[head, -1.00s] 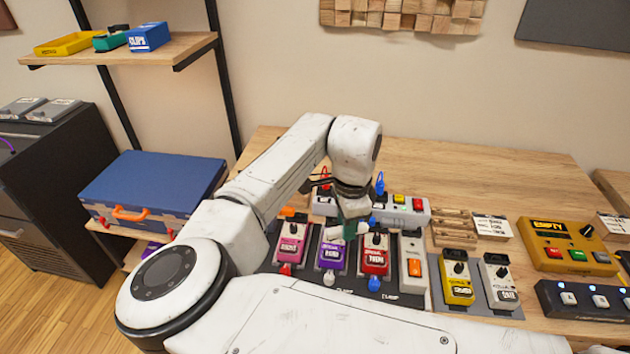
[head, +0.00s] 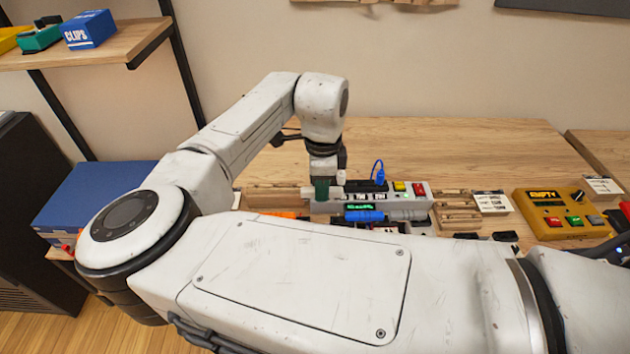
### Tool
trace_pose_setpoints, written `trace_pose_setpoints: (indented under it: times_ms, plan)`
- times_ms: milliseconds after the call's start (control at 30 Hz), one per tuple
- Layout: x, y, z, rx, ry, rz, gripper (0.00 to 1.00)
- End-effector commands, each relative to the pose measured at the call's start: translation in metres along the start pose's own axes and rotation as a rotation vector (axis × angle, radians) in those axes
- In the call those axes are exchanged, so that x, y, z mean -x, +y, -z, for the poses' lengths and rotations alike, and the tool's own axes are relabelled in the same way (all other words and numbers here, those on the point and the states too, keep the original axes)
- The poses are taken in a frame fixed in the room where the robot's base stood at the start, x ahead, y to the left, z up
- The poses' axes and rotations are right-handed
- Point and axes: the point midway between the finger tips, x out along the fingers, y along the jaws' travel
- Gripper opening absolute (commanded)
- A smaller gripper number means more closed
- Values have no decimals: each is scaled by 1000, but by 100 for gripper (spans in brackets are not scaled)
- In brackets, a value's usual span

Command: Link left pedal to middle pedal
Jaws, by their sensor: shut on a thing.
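My gripper (head: 324,182) points down near the left end of a grey power unit (head: 405,208) at the back of the pedal area. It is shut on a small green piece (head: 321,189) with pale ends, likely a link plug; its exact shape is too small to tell. I cannot tell whether the piece touches the unit. The left and middle pedals are hidden behind my arm. A blue plug (head: 364,216) and an orange plug (head: 281,214) show just above my arm's edge.
Wooden racks (head: 457,212), a yellow "EMPTY" box (head: 562,222) and a label card (head: 491,201) are to the right. A blue case (head: 95,200) is at left. The table's back is clear.

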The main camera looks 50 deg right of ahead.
Motion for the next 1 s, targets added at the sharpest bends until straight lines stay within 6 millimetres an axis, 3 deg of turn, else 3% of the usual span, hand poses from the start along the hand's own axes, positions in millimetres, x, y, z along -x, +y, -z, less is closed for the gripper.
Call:
trace_pose_setpoints:
  times_ms: [700, 1000]
  plan:
    - [-58, 0, 0, 2, 0, 0, 0]
    - [-67, 0, 0, 2, 0, 0, 0]
